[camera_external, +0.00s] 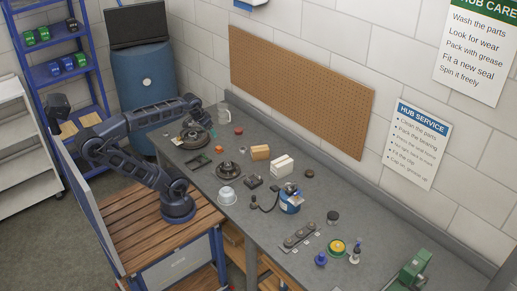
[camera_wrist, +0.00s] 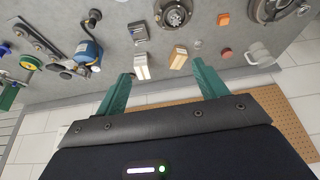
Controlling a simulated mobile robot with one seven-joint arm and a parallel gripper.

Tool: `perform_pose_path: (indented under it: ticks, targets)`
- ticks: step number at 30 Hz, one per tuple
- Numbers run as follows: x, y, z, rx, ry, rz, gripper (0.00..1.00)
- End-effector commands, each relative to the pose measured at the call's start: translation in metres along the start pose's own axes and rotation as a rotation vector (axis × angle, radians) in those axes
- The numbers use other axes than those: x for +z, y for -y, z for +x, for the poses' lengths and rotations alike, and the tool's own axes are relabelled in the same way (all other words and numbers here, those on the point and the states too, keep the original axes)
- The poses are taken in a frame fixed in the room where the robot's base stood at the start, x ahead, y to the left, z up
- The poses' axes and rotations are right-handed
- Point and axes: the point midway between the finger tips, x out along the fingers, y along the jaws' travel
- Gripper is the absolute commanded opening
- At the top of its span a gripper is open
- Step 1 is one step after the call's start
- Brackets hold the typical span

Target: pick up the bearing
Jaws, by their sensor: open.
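My gripper (camera_wrist: 162,70) is open and empty, its two green fingers spread wide in the wrist view. In the external view the end of my arm (camera_external: 196,106) is over the far end of the bench, near the mug. I cannot tell for certain which part is the bearing. Small dark round parts are candidates: one (camera_external: 310,173) lies behind the blue device and another (camera_external: 333,217) lies right of it. A dark hub with a round centre (camera_external: 231,171) lies near the front edge; it also shows in the wrist view (camera_wrist: 173,13). My gripper touches none of these.
The grey bench (camera_external: 295,262) holds a white box (camera_external: 282,165), a tan box (camera_external: 260,152), a blue device (camera_external: 290,202), a metal bowl (camera_external: 227,196), a mug (camera_external: 224,113) and a flat metal piece (camera_external: 299,237). A pegboard wall (camera_external: 300,90) stands behind. Bare patches separate most parts.

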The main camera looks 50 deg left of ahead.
Motion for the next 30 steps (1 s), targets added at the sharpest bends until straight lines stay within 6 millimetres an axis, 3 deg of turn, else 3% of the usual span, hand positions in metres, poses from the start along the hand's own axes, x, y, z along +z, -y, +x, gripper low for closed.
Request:
perform_pose_path:
  ticks: [11, 30]
  targets:
    - [-0.026, -0.009, 0.032, -0.073, 0.023, -0.161, 0.71]
    - [-0.086, -0.005, 0.152, -0.172, 0.087, -0.658, 0.71]
